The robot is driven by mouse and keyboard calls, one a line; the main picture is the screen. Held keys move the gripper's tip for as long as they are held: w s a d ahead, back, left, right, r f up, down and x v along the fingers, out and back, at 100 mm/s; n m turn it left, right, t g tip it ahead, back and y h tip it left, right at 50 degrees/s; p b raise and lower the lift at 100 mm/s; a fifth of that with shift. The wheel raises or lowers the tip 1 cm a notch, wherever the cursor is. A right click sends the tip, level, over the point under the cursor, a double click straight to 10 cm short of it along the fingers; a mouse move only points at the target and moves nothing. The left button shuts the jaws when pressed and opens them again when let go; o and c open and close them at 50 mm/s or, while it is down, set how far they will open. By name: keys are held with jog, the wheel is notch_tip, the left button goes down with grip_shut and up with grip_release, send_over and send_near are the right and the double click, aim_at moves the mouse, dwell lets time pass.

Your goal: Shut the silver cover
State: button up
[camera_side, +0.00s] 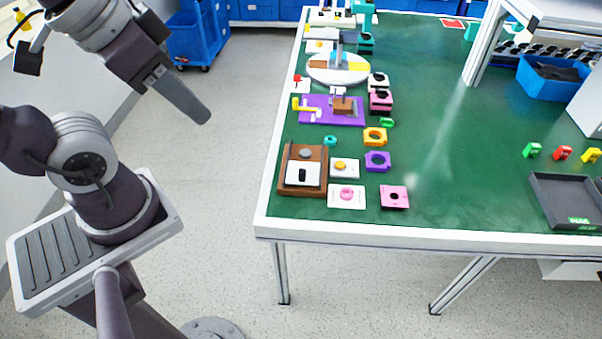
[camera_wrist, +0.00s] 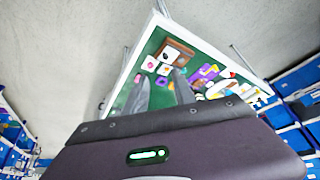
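A brown wooden box (camera_side: 281,189) stands at the near left corner of the green table. On it is a white plate (camera_side: 293,172) with an upright black knob (camera_side: 302,175). A round silver-grey piece (camera_side: 306,153) lies behind the plate, on the box. It may be the silver cover, but its hinge and angle are too small to tell. My gripper (camera_side: 203,115) hangs well left of the table, above the floor, far from the box. In the wrist view its two fingers (camera_wrist: 159,84) are apart with nothing between them. The box (camera_wrist: 184,45) shows beyond them.
Right of the box are a white button plate (camera_side: 344,167), a pink-marked card (camera_side: 346,203) and a pink block (camera_side: 394,197). A purple board (camera_side: 345,117) with raised parts lies behind. A black tray (camera_side: 570,200) is far right. The table's middle is clear.

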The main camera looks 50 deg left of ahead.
jog(key=w+f+m+g+y, duration=0.2)
jog(key=m+g, duration=0.1)
jog(key=w+f+m+g+y, duration=0.1)
jog(key=f+m+g, duration=0.1)
jog(key=shift+a+f+y, duration=0.1)
jog(key=shift+a+y, duration=0.1)
jog(key=shift+y, duration=0.1)
grip_shut()
jog(key=w+d+f+m+t+y, duration=0.2)
jog(key=w+d+f+m+y, duration=0.25)
jog(key=f+m, duration=0.25)
jog(key=w+d+f+m+t+y, duration=0.2)
jog(key=w+d+f+m+y, duration=0.1)
jog(key=f+m+y, duration=0.3)
jog(key=m+t+h, duration=0.1)
jog(key=m+t, duration=0.8)
send_near(302, 177)
jog(key=x, duration=0.7)
jog(key=shift+s+r, duration=0.1)
